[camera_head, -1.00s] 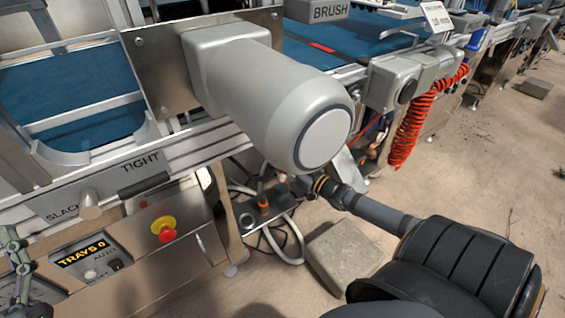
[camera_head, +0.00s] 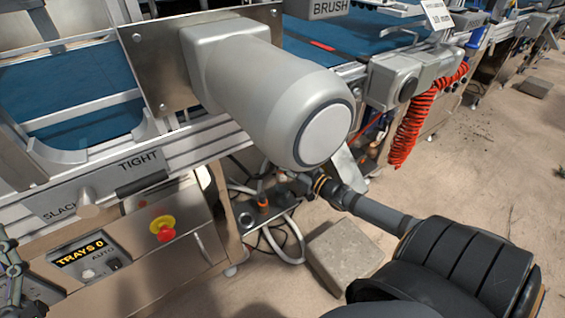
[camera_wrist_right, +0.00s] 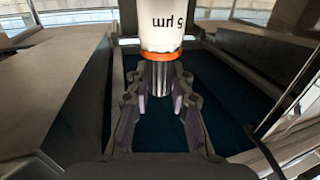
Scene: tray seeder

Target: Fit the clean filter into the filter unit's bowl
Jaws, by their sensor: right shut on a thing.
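In the right wrist view, my right gripper (camera_wrist_right: 158,88) is shut on the narrow grey ribbed end of a white cylindrical filter (camera_wrist_right: 162,28). The filter has an orange ring (camera_wrist_right: 165,56) and an upside-down "5 µm" mark. Its far end runs out of the picture. In the head view, my right gripper and the filter are not visible. My left gripper (camera_head: 12,272) is partly in view at the lower left edge; its fingertips are too cut off to show whether it is open. I cannot make out the filter unit's bowl in either view.
A large grey motor housing (camera_head: 275,95) fills the middle of the head view. Below it stand a control panel with a red button (camera_head: 163,229), hoses (camera_head: 290,240) and a concrete block (camera_head: 343,255). A red coiled hose (camera_head: 408,135) hangs at the right.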

